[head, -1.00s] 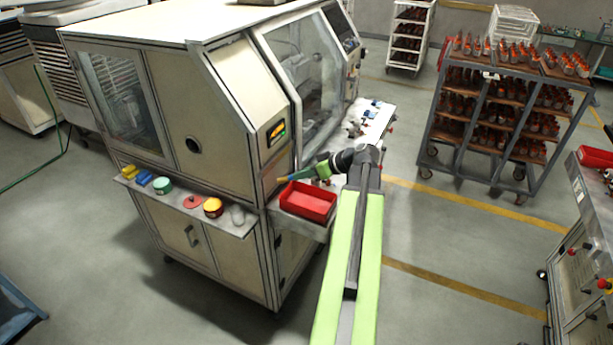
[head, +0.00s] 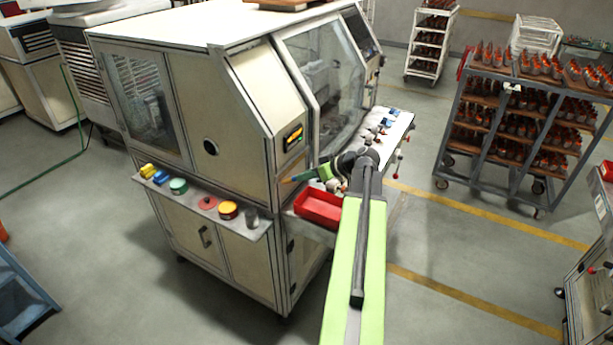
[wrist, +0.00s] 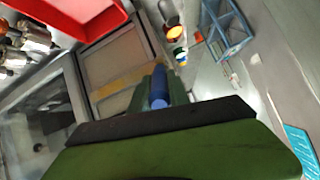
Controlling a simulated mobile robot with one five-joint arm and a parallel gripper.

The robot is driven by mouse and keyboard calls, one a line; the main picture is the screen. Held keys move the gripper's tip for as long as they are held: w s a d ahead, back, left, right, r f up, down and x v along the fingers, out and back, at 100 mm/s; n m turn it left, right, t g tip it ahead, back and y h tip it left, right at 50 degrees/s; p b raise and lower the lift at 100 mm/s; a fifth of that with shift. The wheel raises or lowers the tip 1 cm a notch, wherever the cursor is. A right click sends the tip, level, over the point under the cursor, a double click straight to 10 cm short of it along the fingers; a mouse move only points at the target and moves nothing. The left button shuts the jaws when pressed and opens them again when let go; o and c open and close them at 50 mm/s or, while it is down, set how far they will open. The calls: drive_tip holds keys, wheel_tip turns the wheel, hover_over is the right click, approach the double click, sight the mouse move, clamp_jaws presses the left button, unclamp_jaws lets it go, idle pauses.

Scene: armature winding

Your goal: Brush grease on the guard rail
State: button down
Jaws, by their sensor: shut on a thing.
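My gripper (head: 325,172), with green fingers, is shut on a slim tool that looks like the brush (head: 290,179), its brownish tip pointing left towards the machine's front corner. In the wrist view a blue handle (wrist: 158,88) shows between the fingers; the bristles cannot be made out there. The gripper is above and beside the red tray. I cannot tell whether the tip touches the machine (head: 262,105). No separate guard rail can be picked out with certainty. A green tin (head: 178,186) and a yellow-topped tin (head: 228,209) stand on the side shelf (head: 190,210).
The red tray (head: 318,208) sits at the machine's corner, also in the wrist view (wrist: 85,22). Small parts lie on the front ledge (head: 398,122). A loaded rack (head: 455,128) stands at the right. Floor between rack and machine is clear.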

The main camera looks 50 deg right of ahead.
drive_tip(key=shift+w+a, duration=0.2)
drive_tip(key=shift+w, duration=0.55)
drive_tip(key=w+d, duration=0.4)
drive_tip(key=d, duration=1.2)
idle(1.4)
drive_tip(key=shift+d, duration=0.15)
drive_tip(key=w+d, duration=0.1)
drive_tip(key=d, duration=0.5)
drive_tip(key=shift+w, duration=0.25)
